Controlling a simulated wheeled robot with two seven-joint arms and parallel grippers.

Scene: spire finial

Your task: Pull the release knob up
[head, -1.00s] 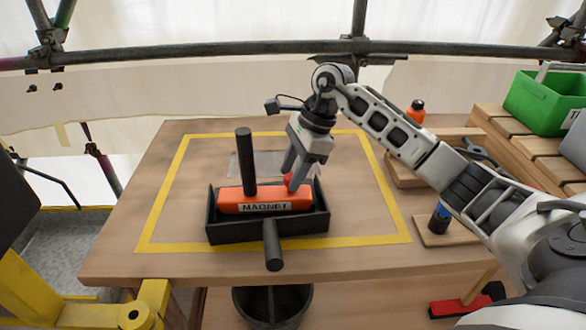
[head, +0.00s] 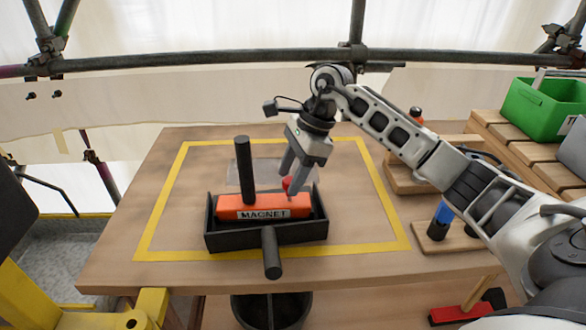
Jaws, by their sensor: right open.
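The release knob (head: 287,184) is a small red piece at the right end of the orange magnet (head: 233,207), which bears a label reading MAGNET. The magnet sits in a black open tray (head: 225,241). My right gripper (head: 289,181) points down at the knob from above, one finger on each side of it. The jaws are open, and the fingers partly hide the knob. I cannot tell whether they touch it. My left gripper is not in view.
A black upright rod (head: 244,172) rises from the magnet, left of my gripper. A black handle (head: 271,252) sticks out toward me. Yellow tape (head: 170,199) frames the tray on the wooden table (head: 120,240). A green box (head: 540,108) stands at the right.

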